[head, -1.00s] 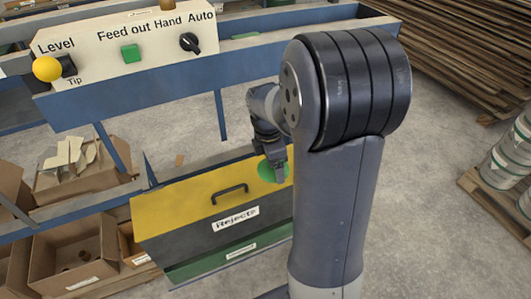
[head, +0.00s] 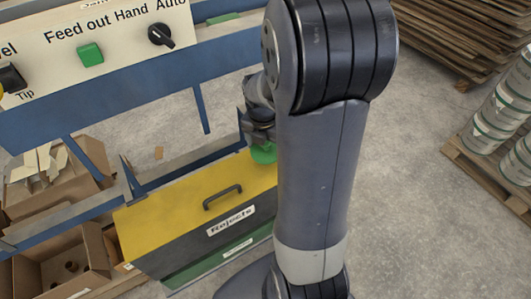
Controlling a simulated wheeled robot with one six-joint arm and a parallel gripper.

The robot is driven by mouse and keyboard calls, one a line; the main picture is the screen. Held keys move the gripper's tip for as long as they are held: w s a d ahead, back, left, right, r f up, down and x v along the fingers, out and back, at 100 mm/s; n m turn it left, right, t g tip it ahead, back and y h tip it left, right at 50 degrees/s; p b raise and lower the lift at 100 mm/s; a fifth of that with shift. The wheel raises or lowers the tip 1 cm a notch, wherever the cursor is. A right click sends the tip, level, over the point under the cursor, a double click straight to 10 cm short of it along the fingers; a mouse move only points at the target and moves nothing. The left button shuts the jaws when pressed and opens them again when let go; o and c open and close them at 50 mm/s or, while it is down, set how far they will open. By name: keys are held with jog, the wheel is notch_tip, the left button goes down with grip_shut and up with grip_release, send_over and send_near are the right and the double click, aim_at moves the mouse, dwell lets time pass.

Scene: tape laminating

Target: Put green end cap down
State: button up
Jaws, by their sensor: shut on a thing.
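The green end cap (head: 263,154) shows in the head view as a small green disc, partly hidden behind my arm. My gripper (head: 256,141) is shut on it and holds it by the right end of the yellow lid of the Rejects box (head: 168,214). The fingertips are small and mostly hidden. I cannot tell whether the cap touches the lid.
A control panel (head: 118,22) with a green button and a black knob is at the upper left. Cardboard boxes (head: 60,258) stand at lower left. A pallet (head: 480,175) with cans is at right, and stacked boards (head: 450,35) lie behind. Concrete floor between is clear.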

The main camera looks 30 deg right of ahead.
aim_at(266, 150)
jog(key=shift+f, duration=2)
jog(key=shift+f, duration=0.1)
jog(key=o, duration=0.9)
jog(key=r, duration=0.8)
jog(key=s+a+r, duration=0.1)
jog(key=r, duration=0.3)
jog(key=shift+a+r, duration=0.1)
